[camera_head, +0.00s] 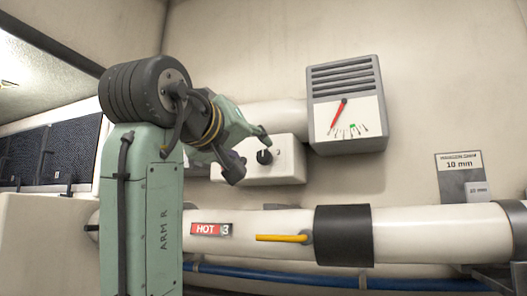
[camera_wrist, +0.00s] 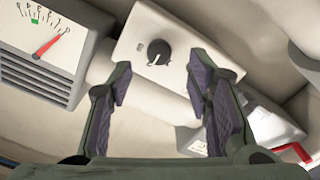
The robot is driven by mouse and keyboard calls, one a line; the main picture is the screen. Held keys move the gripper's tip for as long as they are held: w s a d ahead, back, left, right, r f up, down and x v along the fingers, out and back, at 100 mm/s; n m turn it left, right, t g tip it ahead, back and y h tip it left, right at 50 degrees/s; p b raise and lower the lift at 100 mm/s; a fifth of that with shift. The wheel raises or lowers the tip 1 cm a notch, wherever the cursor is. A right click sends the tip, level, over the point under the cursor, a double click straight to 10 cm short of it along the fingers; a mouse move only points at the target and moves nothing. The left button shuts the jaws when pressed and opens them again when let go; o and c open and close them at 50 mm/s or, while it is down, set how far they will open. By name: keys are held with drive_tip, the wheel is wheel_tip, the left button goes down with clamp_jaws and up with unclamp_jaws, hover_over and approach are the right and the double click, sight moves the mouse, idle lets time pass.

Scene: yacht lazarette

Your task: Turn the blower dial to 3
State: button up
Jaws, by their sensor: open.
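The blower dial, a round black knob (camera_head: 264,157), sits on the face of a white box (camera_head: 287,162) fixed to the wall. In the wrist view the knob (camera_wrist: 158,52) shows a pale pointer mark near its lower edge and a small, unreadable label at its left. The number it points to cannot be read. My gripper (camera_head: 250,152) is open in front of the box. In the wrist view its two dark-padded fingers (camera_wrist: 160,75) stand apart, with the knob seen between and beyond their tips. No contact with the knob shows. In the head view my gripper hides the box's left part.
A grey gauge box (camera_head: 345,80) with a red needle and a green mark hangs right of the dial box. Below runs a white pipe (camera_head: 430,232) with a black band, a yellow lever (camera_head: 281,238) and a red HOT label (camera_head: 211,230). A blue hose (camera_head: 300,279) lies lower.

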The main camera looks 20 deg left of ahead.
sight(263, 157)
drive_tip(key=w+p, duration=0.1)
drive_tip(key=w, duration=0.5)
drive_tip(key=shift+w+d+p, duration=0.15)
drive_tip(key=shift+w+p, duration=0.1)
drive_tip(key=shift+p, duration=0.15)
clamp_jaws()
